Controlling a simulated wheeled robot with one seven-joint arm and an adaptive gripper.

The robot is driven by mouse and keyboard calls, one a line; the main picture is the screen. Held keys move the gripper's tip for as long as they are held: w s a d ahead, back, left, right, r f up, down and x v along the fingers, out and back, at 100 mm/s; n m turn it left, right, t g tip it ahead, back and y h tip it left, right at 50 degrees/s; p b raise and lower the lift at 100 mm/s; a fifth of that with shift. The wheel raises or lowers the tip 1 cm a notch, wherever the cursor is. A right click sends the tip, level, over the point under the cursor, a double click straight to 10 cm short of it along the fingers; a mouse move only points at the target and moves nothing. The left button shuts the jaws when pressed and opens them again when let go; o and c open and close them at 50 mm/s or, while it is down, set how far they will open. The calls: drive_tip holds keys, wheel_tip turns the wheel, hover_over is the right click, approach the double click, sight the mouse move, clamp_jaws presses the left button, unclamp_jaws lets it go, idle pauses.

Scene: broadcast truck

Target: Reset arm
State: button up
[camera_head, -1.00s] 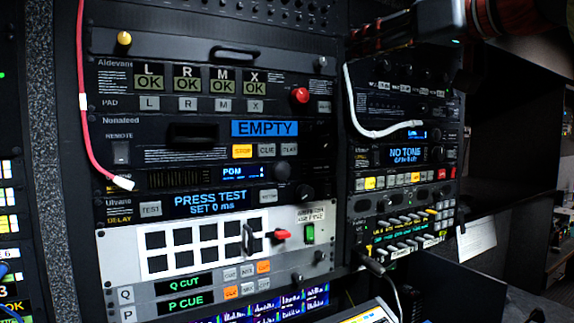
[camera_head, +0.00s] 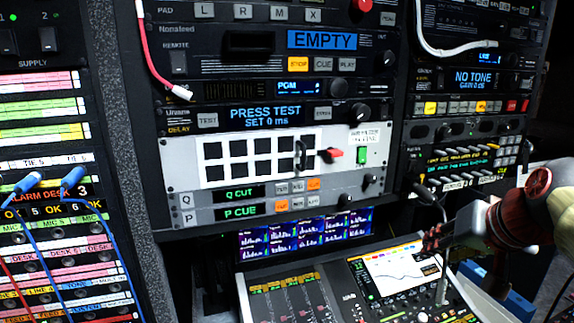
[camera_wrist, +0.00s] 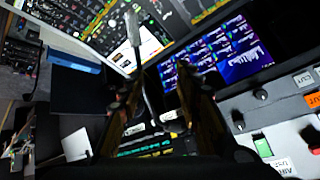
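My arm comes in from the right in the head view, and my gripper (camera_head: 434,240) is in front of the right rack, above the mixing console. In the wrist view my gripper (camera_wrist: 160,88) shows two dark brown fingers standing apart. I see nothing clamped between them. A thin grey cable (camera_wrist: 149,95) shows in the gap, and I cannot tell whether it touches a finger. In the head view a cable (camera_head: 443,212) hangs from a plug in the right rack and passes close to the gripper.
The console (camera_head: 390,285) with a lit screen lies below my gripper. A patch bay (camera_head: 50,230) with blue cables is far left. A white cable (camera_head: 450,48) loops at upper right.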

drive_tip(key=s+a+f+n+g+b, duration=0.1)
drive_tip(key=s+a+f+n, duration=0.1)
drive_tip(key=s+a+f, duration=0.3)
drive_tip(key=s+a+f+n+g+b, duration=0.1)
drive_tip(key=s+a+f, duration=0.4)
drive_tip(key=s+f, duration=0.6)
wheel_tip(320, 180, down, 8)
drive_tip(key=shift+r+n+g+b, duration=0.2)
drive_tip(key=shift+n+g+b, duration=0.25)
drive_tip(key=shift+n, duration=0.25)
drive_tip(key=shift+c, duration=0.3)
